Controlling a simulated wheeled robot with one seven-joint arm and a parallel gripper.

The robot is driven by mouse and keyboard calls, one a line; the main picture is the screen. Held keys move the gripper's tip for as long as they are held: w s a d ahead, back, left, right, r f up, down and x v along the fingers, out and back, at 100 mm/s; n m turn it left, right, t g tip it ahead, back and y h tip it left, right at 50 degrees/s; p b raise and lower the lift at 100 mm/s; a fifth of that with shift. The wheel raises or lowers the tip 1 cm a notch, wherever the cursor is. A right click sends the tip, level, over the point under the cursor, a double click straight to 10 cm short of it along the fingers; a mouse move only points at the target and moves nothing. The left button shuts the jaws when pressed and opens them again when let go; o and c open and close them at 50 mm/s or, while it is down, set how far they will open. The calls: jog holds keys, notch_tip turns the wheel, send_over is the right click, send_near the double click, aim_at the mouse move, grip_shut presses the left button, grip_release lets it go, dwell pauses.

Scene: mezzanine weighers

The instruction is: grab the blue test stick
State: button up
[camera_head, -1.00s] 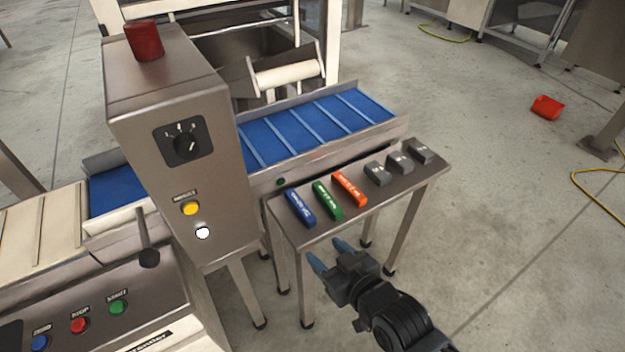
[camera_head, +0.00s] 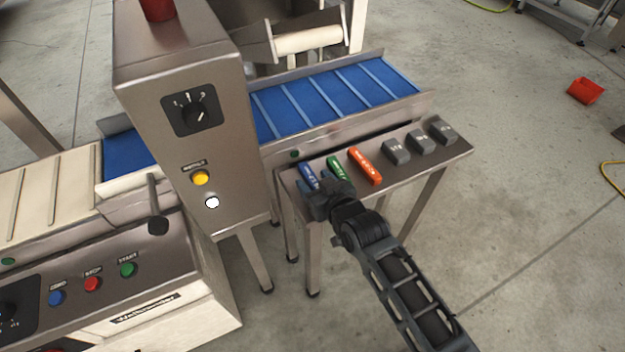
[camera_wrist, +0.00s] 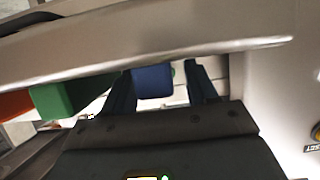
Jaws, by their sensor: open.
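The blue test stick (camera_head: 308,175) lies at the left end of a small steel table, left of the green stick (camera_head: 336,168) and the orange stick (camera_head: 365,166). My gripper (camera_head: 314,190) is at the table's near left edge and hides the stick's near part. In the wrist view, the blue stick (camera_wrist: 153,81) shows between the two open fingers of my gripper (camera_wrist: 160,74), with space to the right finger. The green stick (camera_wrist: 66,96) is just left of the left finger. I cannot tell whether the fingers touch the blue stick.
The steel table (camera_head: 410,171) also bears several grey blocks (camera_head: 420,141) to the right. A steel control box (camera_head: 190,130) with a yellow button stands close to the left. The blue belt conveyor (camera_head: 335,97) runs behind the table. Open floor lies to the right.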

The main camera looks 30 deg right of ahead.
jog(key=c, duration=1.1)
jog(key=shift+o, duration=0.2)
